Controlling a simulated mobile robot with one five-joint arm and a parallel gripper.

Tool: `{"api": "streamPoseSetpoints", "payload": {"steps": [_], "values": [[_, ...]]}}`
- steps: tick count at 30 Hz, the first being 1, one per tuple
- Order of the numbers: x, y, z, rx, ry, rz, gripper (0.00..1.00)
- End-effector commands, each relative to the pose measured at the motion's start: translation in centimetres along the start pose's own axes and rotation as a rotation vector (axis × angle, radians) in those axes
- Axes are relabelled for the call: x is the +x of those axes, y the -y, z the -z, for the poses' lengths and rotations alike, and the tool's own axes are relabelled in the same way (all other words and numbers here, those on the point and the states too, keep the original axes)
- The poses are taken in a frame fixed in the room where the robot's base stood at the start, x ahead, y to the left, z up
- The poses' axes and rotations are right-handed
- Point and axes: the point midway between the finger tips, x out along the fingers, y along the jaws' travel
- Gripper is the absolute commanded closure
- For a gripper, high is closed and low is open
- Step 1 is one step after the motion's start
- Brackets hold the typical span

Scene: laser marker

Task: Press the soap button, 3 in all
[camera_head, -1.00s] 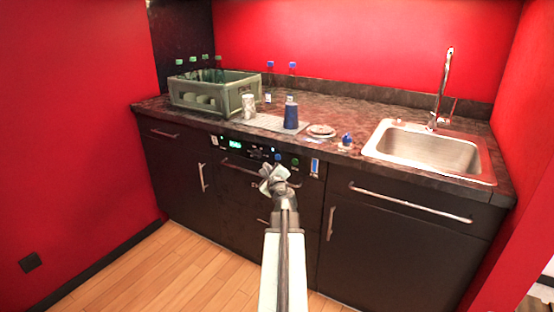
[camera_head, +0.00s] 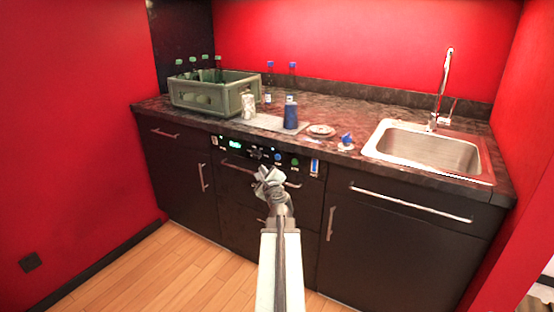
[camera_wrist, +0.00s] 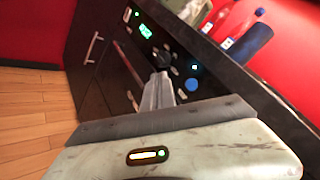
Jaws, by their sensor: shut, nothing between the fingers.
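The appliance front below the counter has a dark control panel (camera_head: 247,150) with a lit green display (camera_head: 235,145), a dark knob and several small buttons. A round blue button (camera_head: 278,157) and a green button (camera_head: 295,161) sit right of the knob. I cannot tell which is the soap button; the labels are too small. In the wrist view the blue button (camera_wrist: 192,84) lies right of my fingers, and the knob (camera_wrist: 161,59) is just past their tips. My gripper (camera_head: 268,176) is shut and empty, in front of the panel's lower edge. I cannot tell whether it touches.
A handle bar (camera_head: 236,168) runs just below the panel. The counter above holds a green crate (camera_head: 212,96) with bottles, a white cup (camera_head: 248,106), a blue bottle (camera_head: 291,116) and a sink (camera_head: 428,152). The wooden floor (camera_head: 165,270) at left is clear.

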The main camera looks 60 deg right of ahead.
Motion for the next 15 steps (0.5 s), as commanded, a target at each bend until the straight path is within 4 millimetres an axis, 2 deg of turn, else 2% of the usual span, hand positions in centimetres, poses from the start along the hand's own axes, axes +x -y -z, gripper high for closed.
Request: {"api": "streamPoseSetpoints", "payload": {"steps": [15], "values": [[5.0, 3.6, 3.6, 0.001, 0.000, 0.000, 1.00]]}}
